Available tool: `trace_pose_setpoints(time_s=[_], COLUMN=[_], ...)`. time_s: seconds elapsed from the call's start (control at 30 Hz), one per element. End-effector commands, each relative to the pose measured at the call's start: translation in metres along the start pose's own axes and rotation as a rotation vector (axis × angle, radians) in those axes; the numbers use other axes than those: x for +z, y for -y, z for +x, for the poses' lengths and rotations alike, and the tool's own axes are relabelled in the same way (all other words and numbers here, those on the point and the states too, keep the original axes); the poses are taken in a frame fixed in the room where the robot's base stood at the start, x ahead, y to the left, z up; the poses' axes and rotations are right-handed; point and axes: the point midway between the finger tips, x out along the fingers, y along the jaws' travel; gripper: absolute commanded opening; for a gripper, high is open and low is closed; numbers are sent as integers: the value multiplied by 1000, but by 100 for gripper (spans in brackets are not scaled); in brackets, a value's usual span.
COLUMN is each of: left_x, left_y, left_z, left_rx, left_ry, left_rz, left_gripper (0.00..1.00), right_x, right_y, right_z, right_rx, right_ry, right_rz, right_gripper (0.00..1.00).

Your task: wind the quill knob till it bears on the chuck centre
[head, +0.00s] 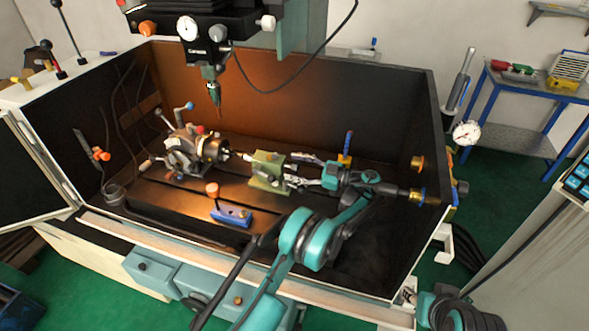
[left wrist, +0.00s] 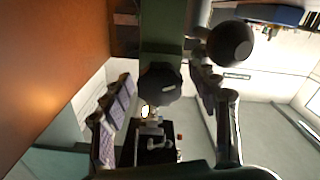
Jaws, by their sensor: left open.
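The indexing chuck (head: 212,149) sits on the machine bed, left of the green tailstock (head: 266,174). The tailstock's pale quill tip points left at the chuck. Whether they touch is too small to tell. My left gripper (head: 291,168) reaches in from the right, its fingers pointing at the tailstock's right end. In the left wrist view, a dark round knob (left wrist: 160,83), apparently the quill knob, lies between the spread fingers of my left gripper (left wrist: 162,80). I see gaps on both sides of it. The green tailstock body (left wrist: 162,30) is behind it. My right gripper is not seen.
A black ball knob (left wrist: 231,44) stands close by my right-hand finger in the left wrist view. The drill head (head: 213,92) hangs above the bed. A blue block (head: 232,216) lies on the front ledge. Enclosure walls (head: 340,90) surround the bed.

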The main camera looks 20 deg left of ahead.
Motion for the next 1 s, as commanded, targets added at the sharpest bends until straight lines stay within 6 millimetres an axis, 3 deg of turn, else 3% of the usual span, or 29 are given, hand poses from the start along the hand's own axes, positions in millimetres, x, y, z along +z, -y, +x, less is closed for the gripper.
trace_pose_setpoints(time_s=[0.3, 0.37, 0.5, 1.0], left_x=[0, 0, 0, 0], left_y=[0, 0, 0, 0], left_z=[4, 4, 4, 4], left_rx=[1, 1, 0, 0], left_ry=[0, 0, 0, 0], left_rz=[0, 0, 0, 88], left_gripper=[60, 47, 10, 8], right_x=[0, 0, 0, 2], right_y=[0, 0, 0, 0], right_z=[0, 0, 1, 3], right_rx=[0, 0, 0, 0], right_ry=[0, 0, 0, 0], right_rz=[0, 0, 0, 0], right_gripper=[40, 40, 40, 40])
